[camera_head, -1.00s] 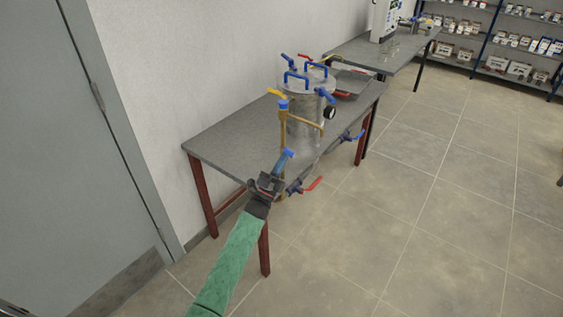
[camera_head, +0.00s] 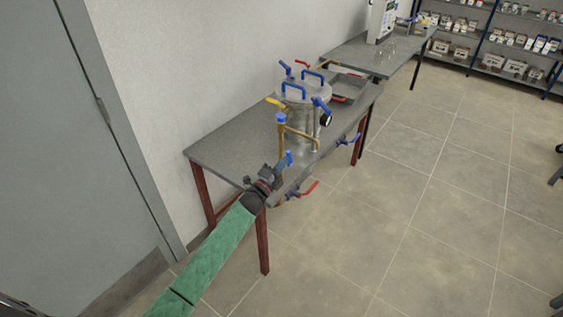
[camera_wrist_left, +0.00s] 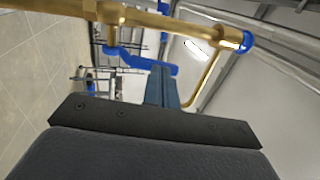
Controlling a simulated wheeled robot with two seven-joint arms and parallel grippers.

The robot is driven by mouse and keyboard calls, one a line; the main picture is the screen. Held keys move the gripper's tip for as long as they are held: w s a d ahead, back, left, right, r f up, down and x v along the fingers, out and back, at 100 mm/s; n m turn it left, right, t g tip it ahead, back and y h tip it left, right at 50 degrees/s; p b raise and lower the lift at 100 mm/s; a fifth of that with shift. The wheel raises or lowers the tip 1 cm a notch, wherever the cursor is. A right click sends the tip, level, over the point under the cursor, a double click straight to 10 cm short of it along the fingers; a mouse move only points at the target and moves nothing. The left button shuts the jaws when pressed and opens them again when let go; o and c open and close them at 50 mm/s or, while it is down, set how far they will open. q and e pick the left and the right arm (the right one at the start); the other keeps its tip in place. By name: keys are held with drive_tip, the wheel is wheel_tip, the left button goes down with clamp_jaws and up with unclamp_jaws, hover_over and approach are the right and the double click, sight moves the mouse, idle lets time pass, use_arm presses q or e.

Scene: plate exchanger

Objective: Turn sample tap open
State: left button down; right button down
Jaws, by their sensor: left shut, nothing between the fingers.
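A steel vessel (camera_head: 300,116) with brass pipes and several coloured lever taps stands on the grey table. Blue levers show on its lid and side, a yellow lever (camera_head: 275,103) at its left, and a red lever (camera_head: 309,188) low at the table's front edge. I cannot tell for certain which is the sample tap. My left gripper (camera_head: 288,157) is shut and empty, in front of the brass pipework. In the left wrist view its fingers (camera_wrist_left: 162,84) lie below a brass pipe (camera_wrist_left: 185,27), close to a blue lever (camera_wrist_left: 140,61); contact is unclear. My right gripper is not in view.
The grey table (camera_head: 222,145) has bare top left of the vessel. Another blue lever (camera_head: 350,139) juts past its front edge. A tray (camera_head: 349,87) lies behind the vessel. A second table (camera_head: 400,58) stands farther back. The floor at right is mostly clear.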

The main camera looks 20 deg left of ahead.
use_arm(q)
drive_tip(key=shift+w+d+r+b, duration=0.3)
drive_tip(key=shift+w+r+b, duration=0.05)
drive_tip(key=shift+w+r, duration=0.45)
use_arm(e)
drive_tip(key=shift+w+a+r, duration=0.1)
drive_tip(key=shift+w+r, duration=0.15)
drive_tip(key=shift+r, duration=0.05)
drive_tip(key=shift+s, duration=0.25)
use_arm(q)
drive_tip(key=shift+a, duration=0.1)
